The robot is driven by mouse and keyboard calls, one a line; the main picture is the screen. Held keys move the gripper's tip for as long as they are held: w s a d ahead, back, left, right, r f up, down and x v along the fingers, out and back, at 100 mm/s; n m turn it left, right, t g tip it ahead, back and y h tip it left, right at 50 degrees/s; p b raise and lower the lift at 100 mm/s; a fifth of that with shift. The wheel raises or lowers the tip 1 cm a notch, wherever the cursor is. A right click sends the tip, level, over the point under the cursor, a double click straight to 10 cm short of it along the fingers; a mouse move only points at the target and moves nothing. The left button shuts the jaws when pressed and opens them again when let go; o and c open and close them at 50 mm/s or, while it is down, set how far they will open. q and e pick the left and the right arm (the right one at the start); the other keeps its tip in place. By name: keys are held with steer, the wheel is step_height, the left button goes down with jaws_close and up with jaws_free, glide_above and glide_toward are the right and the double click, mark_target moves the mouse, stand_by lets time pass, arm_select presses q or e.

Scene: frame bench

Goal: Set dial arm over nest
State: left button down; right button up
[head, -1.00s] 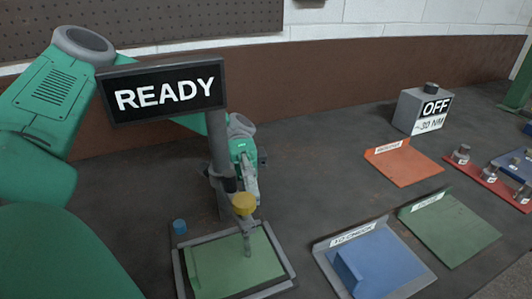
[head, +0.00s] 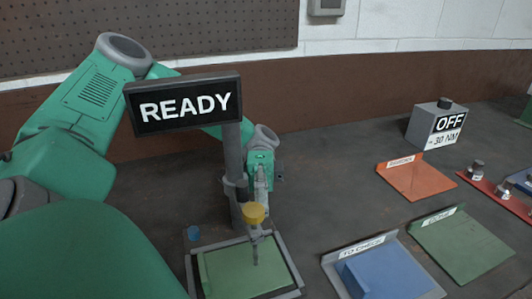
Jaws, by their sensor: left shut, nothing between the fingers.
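The green nest (head: 225,272) lies in a grey frame at the lower middle of the head view. A grey post (head: 232,165) stands behind it, bearing a READY display (head: 184,103). The dial arm carries a yellow knob (head: 253,212), and a thin grey probe (head: 255,250) hangs below the knob over the nest. The post and display hide part of my left arm. I cannot tell whether the fingers touch the dial arm. My right gripper is out of view.
To the right are a blue TO CHECK tray (head: 407,280) with a blue block (head: 352,277), a green tray (head: 468,247), an orange tray (head: 418,182), a grey OFF box (head: 420,125) and a red rack (head: 513,203).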

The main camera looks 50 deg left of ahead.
arm_select(q)
step_height(320, 180, up, 9)
steer(key=shift+w+a+r, duration=0.15)
steer(key=shift+w, duration=0.05)
stand_by(0.3)
steer(key=shift+a, duration=0.1)
